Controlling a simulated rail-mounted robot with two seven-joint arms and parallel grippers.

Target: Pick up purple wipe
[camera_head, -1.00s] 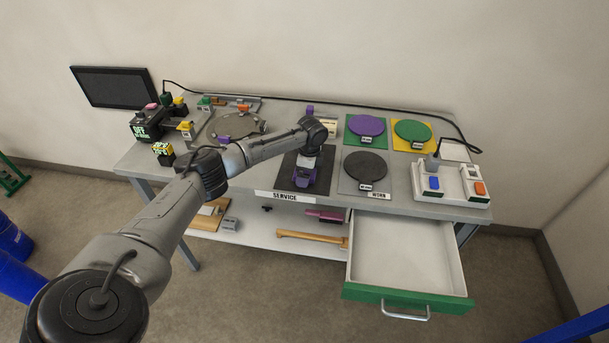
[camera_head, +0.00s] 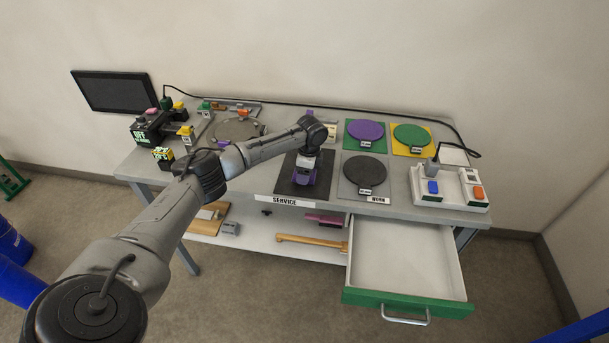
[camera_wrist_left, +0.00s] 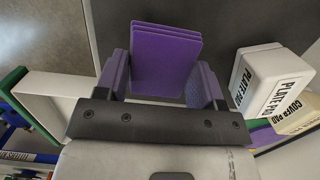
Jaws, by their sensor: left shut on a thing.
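The purple wipe (camera_wrist_left: 166,58) is a folded stack of flat purple layers in the left wrist view, between the two purple-grey fingers. My left gripper (camera_wrist_left: 163,80) is shut on it. In the head view my left gripper (camera_head: 303,178) points down over the dark service mat (camera_head: 290,186) at the front middle of the bench. The wipe is mostly hidden by the gripper there. I cannot tell whether the wipe still touches the mat. My right gripper is not in view.
A white plate pad box (camera_wrist_left: 268,82) stands close to the right of the gripper in the wrist view. Purple (camera_head: 366,131), green (camera_head: 411,134) and dark (camera_head: 365,169) discs lie to the right on the bench. An open drawer (camera_head: 405,263) sticks out in front.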

